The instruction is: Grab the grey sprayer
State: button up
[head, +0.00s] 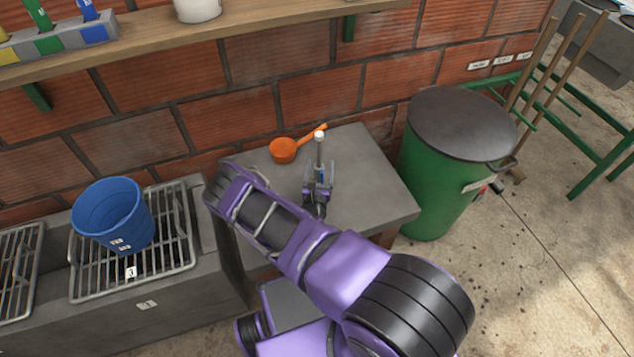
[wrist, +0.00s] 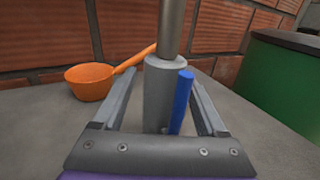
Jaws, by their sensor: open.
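The grey sprayer (head: 319,150) stands upright on the grey counter. In the wrist view its grey body (wrist: 158,85) has a thin tube rising above it and a blue handle (wrist: 181,100) at its right side. My gripper (head: 319,172) is open, low over the counter. In the wrist view its two fingers (wrist: 160,112) lie on either side of the sprayer, one left and one right, with visible gaps. The sprayer's lower end is partly hidden behind the gripper's palm in the wrist view.
An orange ladle (head: 284,150) lies behind the sprayer on the counter (head: 375,195). A green bin (head: 430,190) with a dark lid stands right of it. A blue bucket (head: 112,215) sits on a rack at left. A brick wall and shelf (head: 200,35) are behind.

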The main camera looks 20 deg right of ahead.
grip_shut()
jog(key=shift+r, duration=0.1)
dwell(1.2)
